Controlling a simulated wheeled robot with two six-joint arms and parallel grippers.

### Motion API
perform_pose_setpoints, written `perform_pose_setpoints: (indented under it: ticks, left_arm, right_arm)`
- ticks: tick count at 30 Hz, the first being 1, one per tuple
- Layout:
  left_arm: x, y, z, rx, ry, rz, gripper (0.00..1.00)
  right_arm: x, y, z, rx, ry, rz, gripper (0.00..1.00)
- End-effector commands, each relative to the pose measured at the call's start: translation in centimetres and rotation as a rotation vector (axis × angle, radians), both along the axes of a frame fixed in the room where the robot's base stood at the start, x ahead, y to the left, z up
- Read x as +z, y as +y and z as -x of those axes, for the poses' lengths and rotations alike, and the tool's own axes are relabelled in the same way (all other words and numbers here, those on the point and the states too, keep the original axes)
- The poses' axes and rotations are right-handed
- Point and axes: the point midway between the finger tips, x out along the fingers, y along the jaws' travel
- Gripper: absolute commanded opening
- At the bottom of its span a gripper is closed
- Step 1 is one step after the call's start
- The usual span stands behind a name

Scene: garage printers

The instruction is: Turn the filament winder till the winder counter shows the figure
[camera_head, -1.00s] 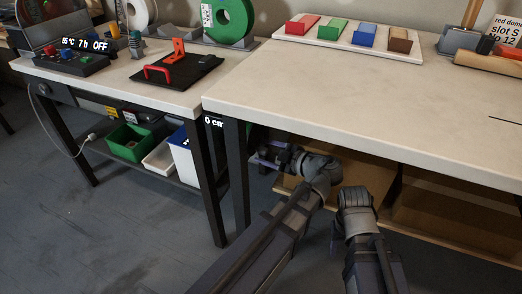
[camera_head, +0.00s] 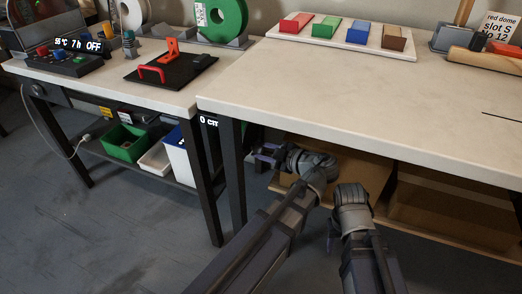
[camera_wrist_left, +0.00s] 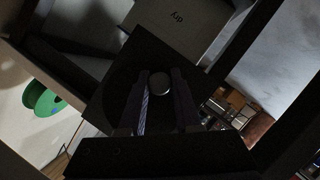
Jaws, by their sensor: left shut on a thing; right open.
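The winder counter (camera_head: 208,121) shows "0 cm" in the head view, by the workbench legs. My left gripper (camera_head: 265,156) is below the front edge of the right workbench. In the left wrist view its two fingers (camera_wrist_left: 159,100) are shut on a round grey knob (camera_wrist_left: 160,84), seen in front of a dark plate (camera_wrist_left: 118,72). I take the knob for the filament winder's handle; the rest of the winder is not clear in the head view. My right gripper (camera_head: 331,236) hangs below the bench front, right of the left one, open and apart from everything.
The right workbench (camera_head: 300,95) overhangs my left arm, with cardboard boxes (camera_head: 430,200) beneath. The left bench (camera_head: 95,75) holds a control box (camera_head: 72,62) and a green spool (camera_head: 222,20). A green bin (camera_head: 125,143) stands on its shelf. The floor in front is clear.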

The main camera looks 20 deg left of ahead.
Motion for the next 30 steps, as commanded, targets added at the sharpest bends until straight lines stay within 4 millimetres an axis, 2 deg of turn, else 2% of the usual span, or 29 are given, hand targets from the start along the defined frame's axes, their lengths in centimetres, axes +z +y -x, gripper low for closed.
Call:
perform_pose_setpoints:
  ticks: [8,18,30]
  left_arm:
    - [0.3,0.0,0.5,0.001,0.124,-0.003,0.00]
    - [0.7,0.0,1.5,0.001,0.378,-0.012,0.00]
    - [1.0,0.0,2.2,0.000,0.575,-0.019,0.00]
  right_arm:
    - [1.1,0.0,0.0,0.000,0.001,0.000,0.50]
    - [2.5,0.0,0.0,0.001,0.001,0.000,0.50]
    - [3.4,0.0,0.0,0.004,0.001,0.000,0.50]
